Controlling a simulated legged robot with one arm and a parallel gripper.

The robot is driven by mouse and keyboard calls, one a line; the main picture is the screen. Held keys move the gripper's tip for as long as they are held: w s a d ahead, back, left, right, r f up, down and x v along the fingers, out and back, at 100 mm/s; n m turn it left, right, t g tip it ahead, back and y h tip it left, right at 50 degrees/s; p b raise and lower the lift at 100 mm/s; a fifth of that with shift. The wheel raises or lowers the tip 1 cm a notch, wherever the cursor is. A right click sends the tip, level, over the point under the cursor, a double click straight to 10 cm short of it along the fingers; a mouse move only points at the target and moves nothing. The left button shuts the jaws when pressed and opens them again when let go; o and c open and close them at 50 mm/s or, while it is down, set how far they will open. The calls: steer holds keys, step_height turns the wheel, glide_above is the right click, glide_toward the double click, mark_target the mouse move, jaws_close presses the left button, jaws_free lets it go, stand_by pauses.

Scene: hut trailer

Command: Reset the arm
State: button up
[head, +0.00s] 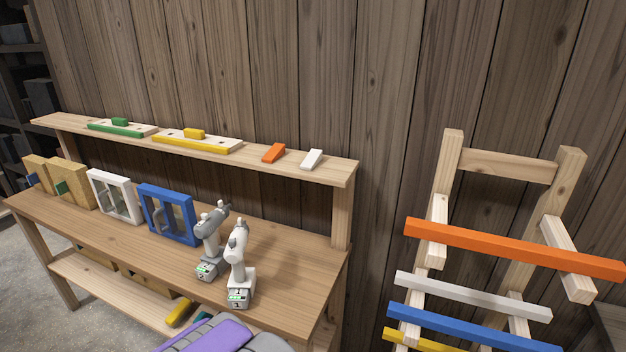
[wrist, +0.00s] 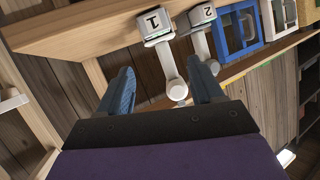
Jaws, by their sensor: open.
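My gripper (wrist: 161,68) shows in the wrist view with its two blue-grey fingers spread apart and nothing between them. My purple and grey arm (head: 208,336) shows at the bottom edge of the head view, in front of the bench. The fingers are not seen in the head view.
A wooden workbench (head: 130,235) stands along the plank wall. A wooden rack with coloured bars (head: 515,248) stands right.

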steer(key=s+d+r+n+g+y, duration=0.25)
steer(key=s+d+r+g, duration=0.5)
steer(key=d+r, duration=0.4)
steer(key=s+d+r+g+h, duration=0.2)
steer(key=s+d+g, duration=0.2)
steer(key=s+d, duration=0.8)
steer(key=s+d+r+m+g+h, duration=0.1)
steer(key=s+d+g, duration=0.3)
steer(key=s+d, duration=0.8)
steer(key=s+r+h, duration=0.1)
steer(key=s, duration=0.1)
steer(key=shift+s+d+r, duration=0.3)
steer(key=shift+d+r, duration=0.05)
steer(key=shift+r, duration=0.05)
